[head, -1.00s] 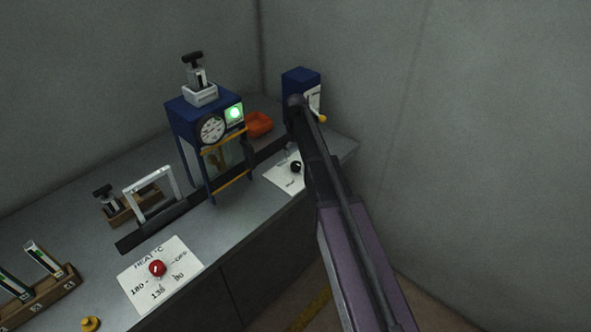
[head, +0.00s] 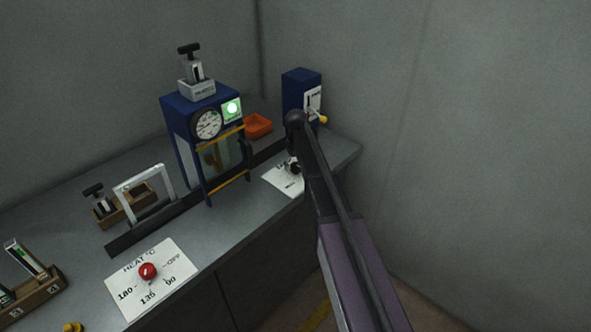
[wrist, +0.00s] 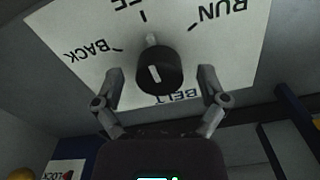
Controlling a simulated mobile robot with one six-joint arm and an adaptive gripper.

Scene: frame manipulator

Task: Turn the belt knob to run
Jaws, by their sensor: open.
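The belt knob (wrist: 158,72) is a round black knob with a white line on its face and a pale pointer at its edge. It sits on a white label plate (wrist: 225,45), which shows upside down in the wrist view with BACK, RUN, a partly cut-off word between them and BELT. The pale pointer faces the tick by the cut-off word. My gripper (wrist: 161,77) is open, with one finger on each side of the knob; I cannot tell whether they touch it. In the head view my arm partly hides the knob, and the plate (head: 279,180) shows beside it.
A blue box with a yellow-tipped lever (head: 322,119) stands behind my arm. A blue press with a gauge (head: 208,124) and an orange tray (head: 257,125) stand to the left. A red heat knob (head: 148,271) is on the bench's near part.

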